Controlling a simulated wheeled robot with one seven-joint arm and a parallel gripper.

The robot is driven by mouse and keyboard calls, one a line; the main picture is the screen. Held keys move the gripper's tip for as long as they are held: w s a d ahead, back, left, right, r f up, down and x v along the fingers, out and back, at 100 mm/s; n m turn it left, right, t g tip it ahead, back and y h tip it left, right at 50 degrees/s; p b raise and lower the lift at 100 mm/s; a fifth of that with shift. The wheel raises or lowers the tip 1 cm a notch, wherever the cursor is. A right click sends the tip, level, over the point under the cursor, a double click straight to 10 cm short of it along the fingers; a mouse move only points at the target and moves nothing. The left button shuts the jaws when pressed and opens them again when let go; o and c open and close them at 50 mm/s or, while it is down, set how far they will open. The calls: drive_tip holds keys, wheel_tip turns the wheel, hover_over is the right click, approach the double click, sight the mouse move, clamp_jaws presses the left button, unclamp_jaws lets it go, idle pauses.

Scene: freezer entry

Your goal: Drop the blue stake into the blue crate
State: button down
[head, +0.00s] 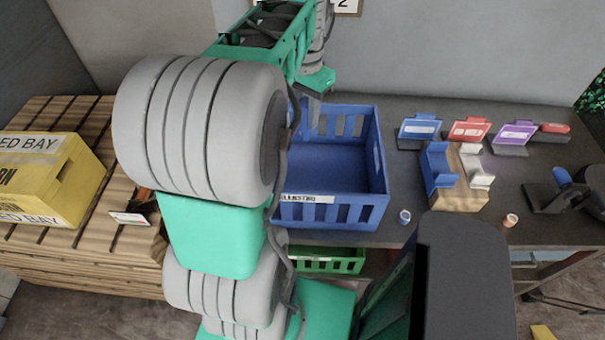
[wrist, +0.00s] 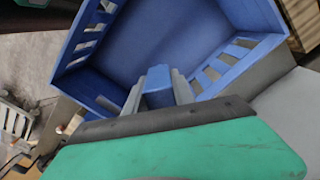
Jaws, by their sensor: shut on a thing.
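The blue crate (head: 330,205) stands on the grey table, open at the top, with a white label on its front. Its floor looks empty where it shows; my arm covers its left part in the head view. In the wrist view the crate (wrist: 190,37) fills the upper middle. My gripper (wrist: 158,80) is shut on the blue stake (wrist: 158,88), seen as a short blue block between the two grey fingers. The stake is in front of the crate's inside in the wrist view; its height over the crate floor I cannot tell. The fingertips are largely hidden in the head view.
A green crate (head: 325,262) sits below the table's front edge. Right of the blue crate are a small blue-rimmed cup (head: 405,216), a wooden block with blue and white holders (head: 457,185) and several coloured signs (head: 420,128). A yellow box (head: 45,175) lies on a pallet at left.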

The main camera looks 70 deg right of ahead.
drive_tip(key=c, duration=1)
unclamp_jaws()
drive_tip(key=shift+o, duration=0.2)
wheel_tip(320, 180, up, 8)
drive_tip(key=shift+f, duration=0.1)
